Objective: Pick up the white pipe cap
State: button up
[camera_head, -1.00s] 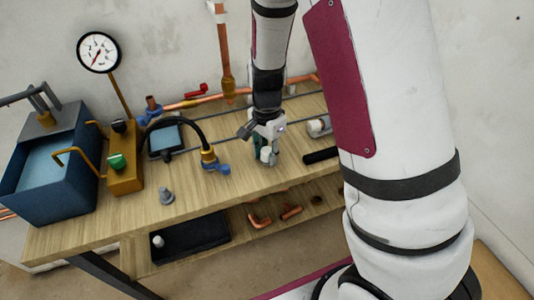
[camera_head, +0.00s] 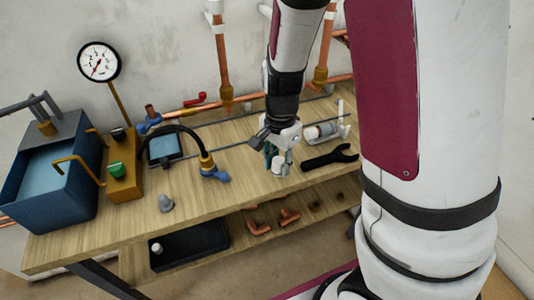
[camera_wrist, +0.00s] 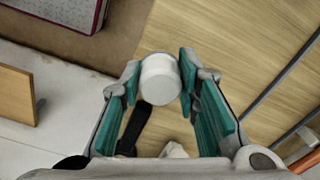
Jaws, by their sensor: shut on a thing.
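The white pipe cap (camera_wrist: 160,80) sits between the teal pads of my gripper (camera_wrist: 159,70) in the wrist view. The fingers press on its two sides. In the head view, my gripper (camera_head: 277,164) points down at the front part of the wooden workbench (camera_head: 235,190), with the small white cap (camera_head: 278,170) between its fingertips. I cannot tell clearly how far the cap is above the bench top.
A black wrench (camera_head: 330,158) and a white pipe fitting on a stand (camera_head: 322,131) lie right of my gripper. A blue-ended hose (camera_head: 214,174) and a grey fitting (camera_head: 166,204) are to the left. A black tray (camera_head: 200,246) and copper elbows (camera_head: 258,228) lie on the lower shelf.

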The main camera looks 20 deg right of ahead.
jog(key=s+d+r+p, duration=0.2)
jog(key=s+r+p, duration=0.4)
jog(key=s, duration=0.4)
jog(key=shift+d+p, duration=0.3)
jog(key=shift+p, duration=0.6)
